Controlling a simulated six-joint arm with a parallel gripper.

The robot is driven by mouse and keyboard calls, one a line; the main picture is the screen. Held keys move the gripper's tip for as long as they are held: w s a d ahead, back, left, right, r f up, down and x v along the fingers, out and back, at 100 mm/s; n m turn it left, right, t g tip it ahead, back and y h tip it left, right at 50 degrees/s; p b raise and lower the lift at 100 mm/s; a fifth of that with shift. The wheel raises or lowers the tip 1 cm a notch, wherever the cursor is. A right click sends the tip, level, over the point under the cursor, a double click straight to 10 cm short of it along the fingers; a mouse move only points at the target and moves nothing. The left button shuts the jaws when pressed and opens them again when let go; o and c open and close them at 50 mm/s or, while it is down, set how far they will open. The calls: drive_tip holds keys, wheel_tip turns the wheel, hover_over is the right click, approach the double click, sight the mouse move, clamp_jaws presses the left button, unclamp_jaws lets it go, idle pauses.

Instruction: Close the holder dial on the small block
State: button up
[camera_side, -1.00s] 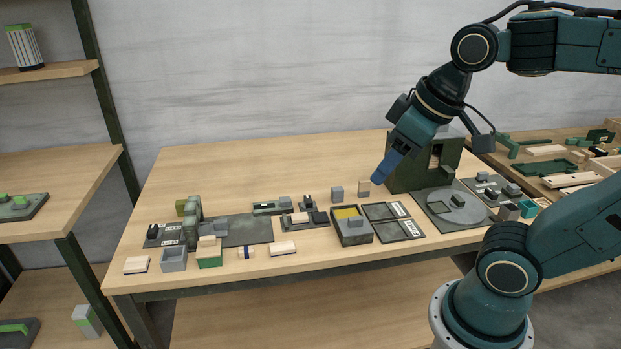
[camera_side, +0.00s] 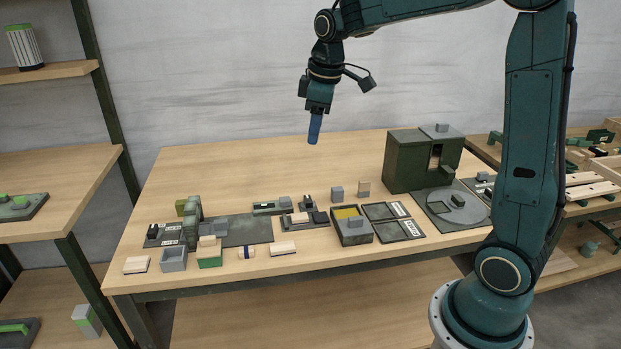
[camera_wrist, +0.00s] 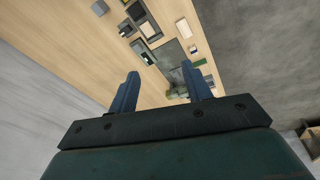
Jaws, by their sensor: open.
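My gripper (camera_side: 314,139) hangs high above the back of the table, pointing down, apart from everything. In the wrist view its two blue fingers (camera_wrist: 160,75) are spread with nothing between them. A low dark fixture (camera_side: 318,225) at mid-table bears a cream block (camera_side: 300,217) and dark raised parts; it looks like the holder. It also shows in the wrist view (camera_wrist: 150,30). A small grey block (camera_side: 284,202) sits at the right end of a narrow dark fixture (camera_side: 264,209) just behind. The dial and its setting are too small to make out.
A dark green cabinet (camera_side: 405,162) stands at the right, behind a plate with a round disc (camera_side: 440,207). A yellow-lined box (camera_side: 352,238) and flat trays (camera_side: 400,230) lie right of the fixtures. An upright green part (camera_side: 193,222) stands left. The table's back is clear.

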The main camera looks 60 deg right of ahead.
drive_tip(key=w+d+f+n+g, duration=0.1)
drive_tip(key=w+d+f+n, duration=0.1)
drive_tip(key=w+d+f, duration=0.5)
drive_tip(key=n+g, duration=0.1)
drive_tip(key=n, duration=0.1)
hover_over(308, 199)
wheel_tip(308, 199, down, 9)
drive_tip(key=shift+y, duration=0.3)
drive_tip(key=shift+f, duration=0.15)
wheel_tip(308, 199, down, 14)
drive_tip(key=shift+r, duration=0.25)
drive_tip(key=c, duration=0.7)
